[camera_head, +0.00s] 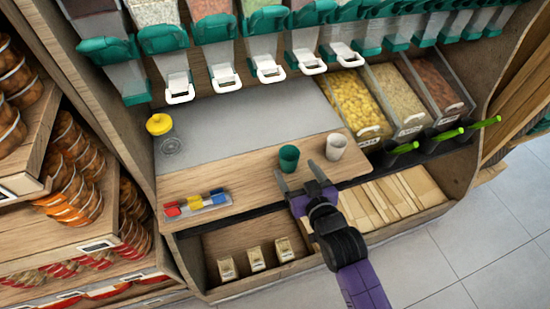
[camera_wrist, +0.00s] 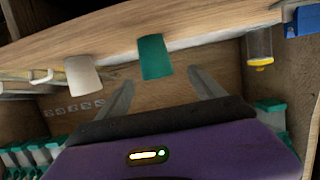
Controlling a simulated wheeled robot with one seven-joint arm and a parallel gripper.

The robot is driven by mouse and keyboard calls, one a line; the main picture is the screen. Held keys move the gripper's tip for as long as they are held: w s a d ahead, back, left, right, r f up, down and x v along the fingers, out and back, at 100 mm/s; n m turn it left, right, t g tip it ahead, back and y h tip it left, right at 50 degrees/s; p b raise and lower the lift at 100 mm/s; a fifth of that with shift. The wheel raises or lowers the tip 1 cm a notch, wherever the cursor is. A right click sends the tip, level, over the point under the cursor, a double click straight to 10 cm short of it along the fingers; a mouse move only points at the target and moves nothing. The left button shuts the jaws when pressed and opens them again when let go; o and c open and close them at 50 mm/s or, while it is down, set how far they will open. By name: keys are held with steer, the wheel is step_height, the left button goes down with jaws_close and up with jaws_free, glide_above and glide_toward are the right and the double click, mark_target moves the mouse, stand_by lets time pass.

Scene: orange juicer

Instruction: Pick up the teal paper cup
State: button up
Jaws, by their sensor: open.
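The teal paper cup (camera_head: 288,158) stands upright on the wooden shelf board in the head view, just left of a white cup (camera_head: 336,147). The wrist view is upside down; there the teal cup (camera_wrist: 154,57) appears beyond the fingertips, between their lines, with the white cup (camera_wrist: 84,77) to its left. My gripper (camera_head: 296,174) is open and empty at the front edge of the board, close in front of the teal cup. Its two fingers (camera_wrist: 163,83) are spread apart and do not appear to touch either cup.
The wooden board (camera_head: 240,175) carries a tray with red, yellow and blue items (camera_head: 197,203) at left. A yellow-lidded container (camera_head: 159,125) stands farther back. Bins of dry food (camera_head: 357,105) and green-handled scoops (camera_head: 447,135) are at right. Dispensers (camera_head: 223,65) hang above the grey surface.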

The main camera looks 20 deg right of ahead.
mark_target(293, 162)
steer(key=shift+w+d+f, duration=0.1)
steer(key=shift+w+f, duration=0.2)
steer(key=shift+w, duration=0.05)
steer(key=shift+d+x, duration=0.2)
steer(key=shift+x, duration=3.25)
steer(key=c, duration=1.4)
steer(key=shift+r, duration=0.1)
